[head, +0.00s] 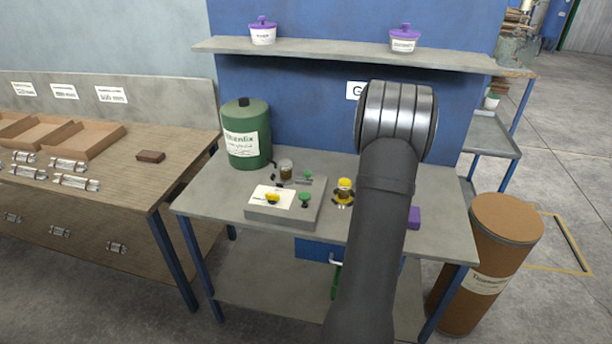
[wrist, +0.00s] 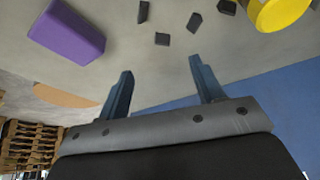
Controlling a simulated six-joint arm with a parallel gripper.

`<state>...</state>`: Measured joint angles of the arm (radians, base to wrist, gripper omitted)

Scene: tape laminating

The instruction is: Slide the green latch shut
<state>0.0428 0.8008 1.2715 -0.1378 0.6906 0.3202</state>
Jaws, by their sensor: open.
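Several small green parts show in the head view, and I cannot tell for certain which is the latch. A small green knob (head: 308,174) sits on a metal piece at the back of the bench. A green mushroom-shaped knob (head: 305,198) stands on the grey box, right of a yellow knob (head: 272,198). A green strip (head: 336,282) hangs below the blue drawer, partly behind my arm. My gripper (wrist: 161,65) is open and empty in the wrist view, over the bench near a purple block (wrist: 67,32). My arm hides it in the head view. No green part shows in the wrist view.
The grey box (head: 262,216) carries a white label. A green canister (head: 246,140), a small jar (head: 286,168) and a yellow-and-black object (head: 344,190) stand on the bench. The purple block (head: 413,217) lies right of my arm. A shelf (head: 330,51) overhangs the back.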

